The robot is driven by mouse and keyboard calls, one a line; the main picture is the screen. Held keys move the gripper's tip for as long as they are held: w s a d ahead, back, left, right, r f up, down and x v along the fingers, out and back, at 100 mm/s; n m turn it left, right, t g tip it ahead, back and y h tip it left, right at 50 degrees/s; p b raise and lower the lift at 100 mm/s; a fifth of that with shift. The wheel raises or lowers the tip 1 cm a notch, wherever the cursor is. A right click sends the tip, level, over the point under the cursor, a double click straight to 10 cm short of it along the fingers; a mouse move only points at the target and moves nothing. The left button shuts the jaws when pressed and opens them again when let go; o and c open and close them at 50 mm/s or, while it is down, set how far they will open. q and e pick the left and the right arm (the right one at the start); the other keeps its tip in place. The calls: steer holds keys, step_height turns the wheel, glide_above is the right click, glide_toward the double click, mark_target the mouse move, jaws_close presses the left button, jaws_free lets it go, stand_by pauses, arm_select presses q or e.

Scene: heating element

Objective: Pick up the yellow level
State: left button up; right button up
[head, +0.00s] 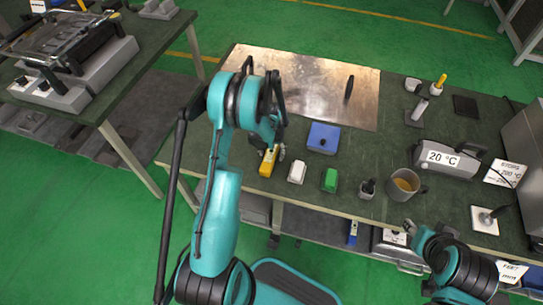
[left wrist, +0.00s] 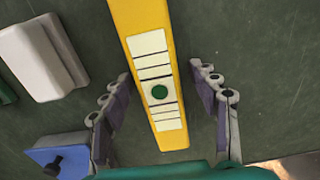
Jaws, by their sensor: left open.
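The yellow level (head: 268,162) lies on the dark green table near its front edge, left of a white block. In the left wrist view the level (left wrist: 157,70) runs lengthwise between the fingers, with a white scale and a green dot on its top. My left gripper (left wrist: 162,105) is open, with one finger on each side of the level and a gap to both. In the head view my left gripper (head: 266,150) is over the level and partly hides it. My right arm shows at the lower right of the head view, and its fingertips are unclear.
A white block (head: 297,172), a green block (head: 330,180) and a blue box (head: 323,138) stand right of the level. A cup (head: 403,184) and a grey device reading 20 °C (head: 447,159) are further right. A metal sheet (head: 310,85) lies behind.

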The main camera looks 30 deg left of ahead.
arm_select(q)
steer(key=shift+r, duration=0.1)
jaws_close()
steer(key=shift+r, duration=0.1)
